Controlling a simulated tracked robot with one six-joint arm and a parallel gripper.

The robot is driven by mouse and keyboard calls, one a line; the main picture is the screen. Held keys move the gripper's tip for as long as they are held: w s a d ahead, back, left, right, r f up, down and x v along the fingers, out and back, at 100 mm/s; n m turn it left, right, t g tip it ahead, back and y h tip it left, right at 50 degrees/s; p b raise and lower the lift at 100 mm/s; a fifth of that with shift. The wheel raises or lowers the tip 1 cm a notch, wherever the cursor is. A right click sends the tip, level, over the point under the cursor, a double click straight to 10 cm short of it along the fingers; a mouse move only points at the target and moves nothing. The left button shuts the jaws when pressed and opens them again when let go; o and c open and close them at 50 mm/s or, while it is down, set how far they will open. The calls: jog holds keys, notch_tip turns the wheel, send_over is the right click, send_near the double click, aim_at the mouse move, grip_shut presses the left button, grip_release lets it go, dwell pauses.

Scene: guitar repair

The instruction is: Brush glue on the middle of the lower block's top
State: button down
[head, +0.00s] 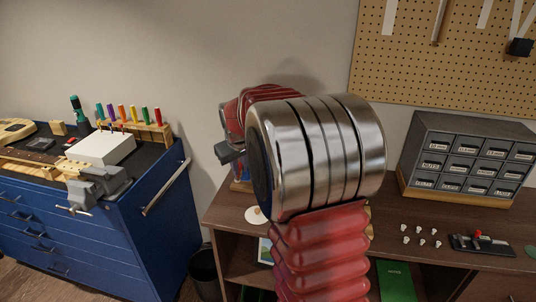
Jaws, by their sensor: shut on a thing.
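My arm fills the middle of the head view and hides much of the bench behind it. Dark grey parts at its far end, left of the big metal joint, look like my gripper (230,153). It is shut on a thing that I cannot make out. A small piece of light wood (240,187) shows just below it; I cannot tell whether this is part of a block. A pale round disc (256,215) lies on the brown bench (226,207) below that. I cannot make out the brush, the glue or the lower block's top.
A grey drawer cabinet (466,153), several small white pieces (421,236) and a black tray (482,245) stand on the bench's right. On the left, a blue tool chest (150,235) carries a vise (98,187), a white box (101,149) and a screwdriver rack (150,129).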

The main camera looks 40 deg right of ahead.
jog(key=a+f, duration=0.3)
jog(key=a, duration=0.8)
jog(key=a+f, duration=0.3)
jog(key=a, duration=0.9)
jog(key=shift+w, duration=0.35)
